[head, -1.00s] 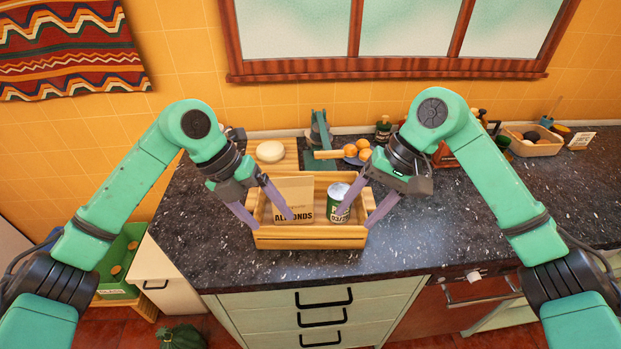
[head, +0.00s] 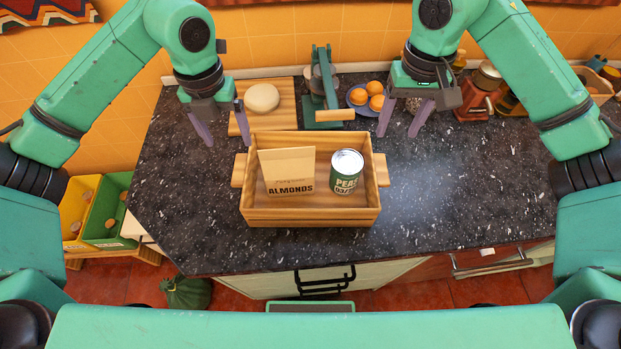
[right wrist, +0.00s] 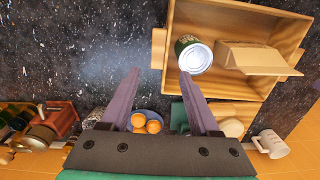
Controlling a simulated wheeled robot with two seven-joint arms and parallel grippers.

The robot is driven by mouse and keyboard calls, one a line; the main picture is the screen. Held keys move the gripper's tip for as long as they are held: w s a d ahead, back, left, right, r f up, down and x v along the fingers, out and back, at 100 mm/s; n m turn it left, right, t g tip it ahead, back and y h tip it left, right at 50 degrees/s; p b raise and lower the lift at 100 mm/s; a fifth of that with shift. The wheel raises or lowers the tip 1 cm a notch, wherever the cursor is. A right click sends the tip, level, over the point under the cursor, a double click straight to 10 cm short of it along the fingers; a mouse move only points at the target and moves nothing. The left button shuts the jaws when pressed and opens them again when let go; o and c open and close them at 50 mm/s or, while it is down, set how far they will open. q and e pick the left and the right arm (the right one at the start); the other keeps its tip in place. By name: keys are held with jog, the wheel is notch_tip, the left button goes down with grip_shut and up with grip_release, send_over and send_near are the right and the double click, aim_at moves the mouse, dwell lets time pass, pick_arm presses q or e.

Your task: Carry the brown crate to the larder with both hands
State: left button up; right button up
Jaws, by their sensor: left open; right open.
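The brown crate (head: 310,216) is a light wooden box with a handle stub at each end. It stands upright on the dark speckled counter. A box marked ALMONDS (head: 288,172) and a green can of peas (head: 346,172) stand inside it. My left gripper (head: 228,142) is open and empty, beyond the crate's far left corner. My right gripper (head: 397,133) is open and empty, beyond its far right corner. In the right wrist view the open fingers (right wrist: 158,74) are apart from the crate (right wrist: 240,88), whose handle stub shows just beyond them.
Behind the crate are a cutting board (head: 284,104) with a round pale item, a green device (head: 325,95) and a plate of oranges (head: 367,97). Jars stand at the back right. Green and yellow bins (head: 106,215) and a green sack (head: 186,292) are below left.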

aim_at(241, 168)
pick_arm(q)
jog(key=f, duration=1.4)
jog(key=shift+w, duration=0.35)
pick_arm(e)
jog(key=f, duration=1.4)
jog(key=shift+w, duration=0.4)
pick_arm(q)
jog(key=shift+s, duration=0.1)
jog(key=shift+c, duration=0.6)
pick_arm(e)
jog(key=shift+s+r, duration=0.1)
jog(key=shift+c, duration=0.6)
pick_arm(q)
jog(key=shift+r, duration=0.1)
jog(key=c, duration=0.5)
pick_arm(e)
jog(key=c, duration=0.5)
pick_arm(q)
jog(key=c, duration=0.5)
pick_arm(e)
grip_shut()
pick_arm(q)
grip_shut()
pick_arm(e)
jog(key=shift+r, duration=0.1)
